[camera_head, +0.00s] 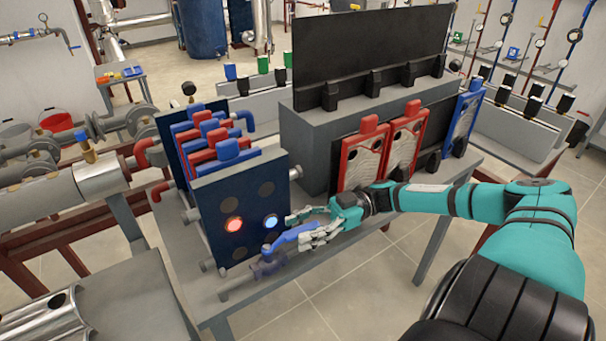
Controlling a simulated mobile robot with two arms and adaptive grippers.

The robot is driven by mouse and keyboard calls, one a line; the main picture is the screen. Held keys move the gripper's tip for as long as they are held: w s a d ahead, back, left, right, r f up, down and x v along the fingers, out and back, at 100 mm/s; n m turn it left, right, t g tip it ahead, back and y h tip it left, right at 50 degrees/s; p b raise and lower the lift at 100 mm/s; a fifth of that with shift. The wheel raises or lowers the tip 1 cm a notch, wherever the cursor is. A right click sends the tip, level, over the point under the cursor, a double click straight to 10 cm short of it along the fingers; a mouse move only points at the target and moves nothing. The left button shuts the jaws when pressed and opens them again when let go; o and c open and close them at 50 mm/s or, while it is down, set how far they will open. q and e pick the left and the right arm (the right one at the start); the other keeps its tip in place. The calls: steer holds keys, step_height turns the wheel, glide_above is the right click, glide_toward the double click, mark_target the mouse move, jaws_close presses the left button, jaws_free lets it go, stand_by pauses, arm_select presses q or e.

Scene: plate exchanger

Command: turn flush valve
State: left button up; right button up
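The flush valve (270,260) has a blue lever handle (293,236). It sits on a grey pipe low at the front of the plate exchanger (232,205), a dark blue block with red and blue plates. The handle points right and slightly up from the valve body. My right gripper (300,228) comes in from the right at the free end of the handle. Its two fingers are spread, one above and one below the handle's end. I cannot tell whether they touch it. My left gripper is not in view.
A red light (234,225) and a pale blue light (270,221) glow on the exchanger's front. Red-framed plates (362,160) and a blue-framed plate (463,125) stand in a rack behind my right arm. The grey table (350,237) is clear at its front right.

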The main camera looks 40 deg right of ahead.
steer(key=shift+s+d, duration=0.1)
steer(key=v, duration=1.1)
steer(key=shift+d, duration=0.4)
steer(key=shift+s, duration=0.1)
